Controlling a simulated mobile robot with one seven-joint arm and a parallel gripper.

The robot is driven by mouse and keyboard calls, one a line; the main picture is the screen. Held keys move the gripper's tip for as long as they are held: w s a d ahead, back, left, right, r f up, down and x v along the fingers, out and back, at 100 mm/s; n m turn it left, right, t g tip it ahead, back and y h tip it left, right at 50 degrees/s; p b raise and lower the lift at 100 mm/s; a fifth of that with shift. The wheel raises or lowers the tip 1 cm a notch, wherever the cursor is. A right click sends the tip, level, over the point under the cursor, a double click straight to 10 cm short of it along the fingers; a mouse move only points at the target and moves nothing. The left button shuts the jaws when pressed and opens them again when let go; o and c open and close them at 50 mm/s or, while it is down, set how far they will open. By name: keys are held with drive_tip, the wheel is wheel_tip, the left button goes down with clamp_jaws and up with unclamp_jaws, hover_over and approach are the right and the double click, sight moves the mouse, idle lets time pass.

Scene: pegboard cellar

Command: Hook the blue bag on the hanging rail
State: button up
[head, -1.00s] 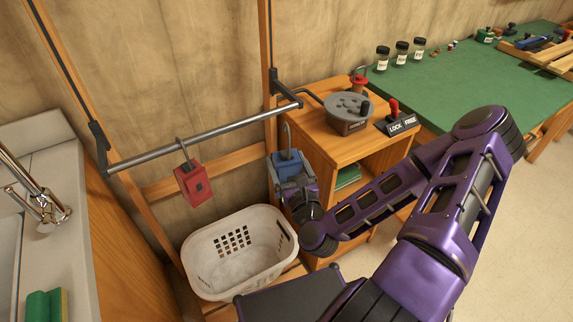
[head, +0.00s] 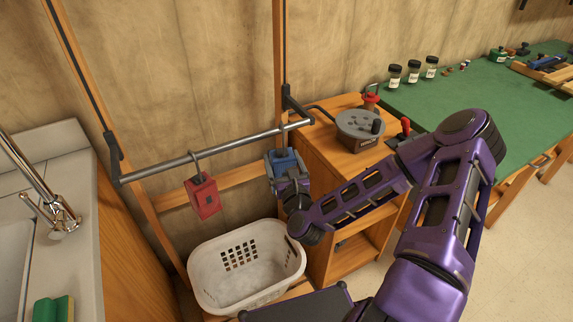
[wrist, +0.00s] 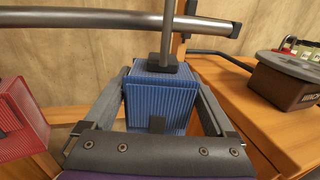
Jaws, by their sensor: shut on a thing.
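The blue bag (head: 285,161) is a ribbed box with a tall grey hook, and it also shows in the wrist view (wrist: 160,95). My gripper (head: 287,177) is shut on the bag, with a finger along each side in the wrist view (wrist: 162,112). The hanging rail (head: 215,150) runs across between two wall brackets. The bag hangs upright just below the rail's right part, its hook (head: 283,134) overlapping the rail in the head view. In the wrist view the stem crosses in front of the rail (wrist: 100,18), and its top is out of frame. I cannot tell whether they touch.
A red bag (head: 204,196) hangs by its hook near the rail's middle. A white basket (head: 205,285) stands below. A wooden cabinet with a round grey device (head: 360,128) is close on the right. The rail between the bags is free.

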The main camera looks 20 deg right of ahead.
drive_tip(key=w+a+f+b, duration=0.1)
drive_tip(key=w+f+b, duration=0.2)
drive_tip(key=w, duration=0.2)
drive_tip(key=shift+w+f, duration=0.25)
drive_tip(key=shift+f, duration=0.15)
idle(0.4)
drive_tip(key=shift+a, duration=0.1)
drive_tip(key=o, duration=1.3)
drive_tip(key=shift+c, duration=0.2)
